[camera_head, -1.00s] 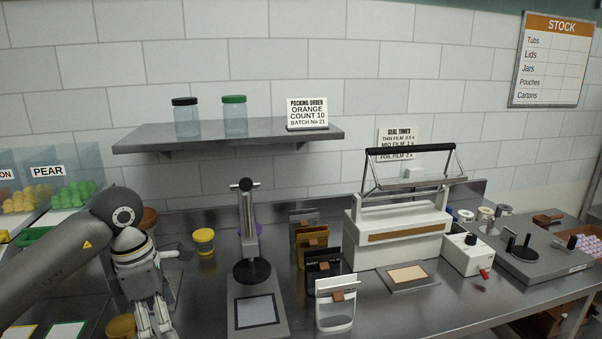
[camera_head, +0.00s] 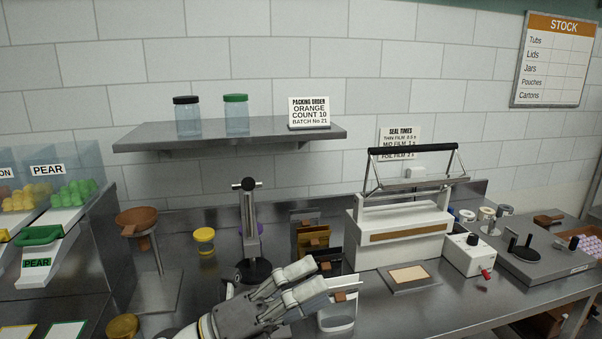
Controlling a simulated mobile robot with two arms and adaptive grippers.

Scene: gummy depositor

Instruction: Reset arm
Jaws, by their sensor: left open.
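My left gripper (camera_head: 318,277) is open and empty. It is low in the middle of the head view, with its fingers pointing right. It overlaps the base of the upright press stand (camera_head: 249,222) and part of the row of pouch holders (camera_head: 313,236). I cannot tell whether it touches any of them. The rest of my left arm is mostly below the frame. My right gripper is not in view.
A brown funnel on a stand (camera_head: 137,218), a yellow-lidded tub (camera_head: 204,240) and PEAR bins (camera_head: 40,236) are at left. A sealer (camera_head: 400,237) and control box (camera_head: 468,254) stand at right. Jars (camera_head: 236,115) are on the shelf (camera_head: 160,138).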

